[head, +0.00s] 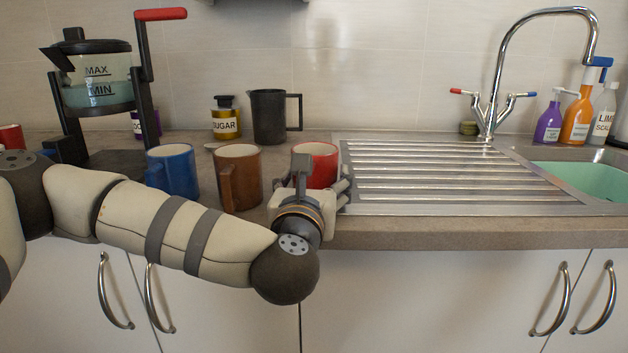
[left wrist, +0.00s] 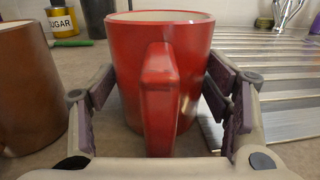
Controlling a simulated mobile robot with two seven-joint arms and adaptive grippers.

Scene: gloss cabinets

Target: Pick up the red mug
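The red mug (head: 318,160) stands upright on the counter, left of the metal drainer, partly hidden behind my left gripper (head: 318,185) in the head view. In the left wrist view the red mug (left wrist: 180,80) is straight ahead with its handle facing the camera. My left gripper (left wrist: 162,115) has its fingers spread, one on each side of the mug. Gaps show between the finger pads and the mug's sides, and I cannot tell whether the fingertips touch it. My right gripper does not show.
A brown mug (head: 240,178) stands close on the left, with a blue mug (head: 174,170) beyond it. Behind are a dark jug (head: 268,117), a sugar jar (head: 225,120) and a kettle-like pot (head: 95,75). The ridged drainer (head: 440,180) on the right is clear.

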